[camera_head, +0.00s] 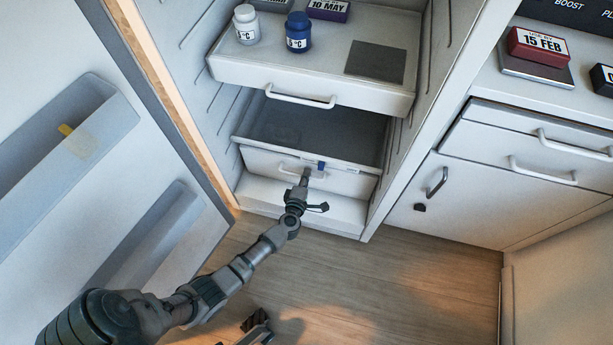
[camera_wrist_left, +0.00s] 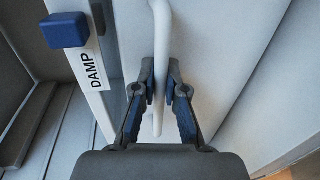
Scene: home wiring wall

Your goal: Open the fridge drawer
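The lower fridge drawer (camera_head: 262,157) is pulled partly out, and its grey inside shows from above. Its white bar handle (camera_head: 288,172) is on the front and also runs between my fingers in the left wrist view (camera_wrist_left: 161,30). My left gripper (camera_head: 305,178) is at the handle's right part. In the left wrist view, its two blue-padded fingers (camera_wrist_left: 161,85) stand close on both sides of the bar and appear shut on it. A blue slider (camera_wrist_left: 66,31) and a "DAMP" label (camera_wrist_left: 95,70) sit on the drawer's top edge. A dark part at the bottom edge may be my right gripper (camera_head: 256,325).
An upper drawer (camera_head: 240,66) with a white handle carries a white jar (camera_head: 246,25), a blue jar (camera_head: 298,32) and a dark pad. The open fridge door (camera_head: 60,190) stands at left. A cabinet (camera_head: 490,200) stands at right. The wooden floor (camera_head: 420,285) ahead is clear.

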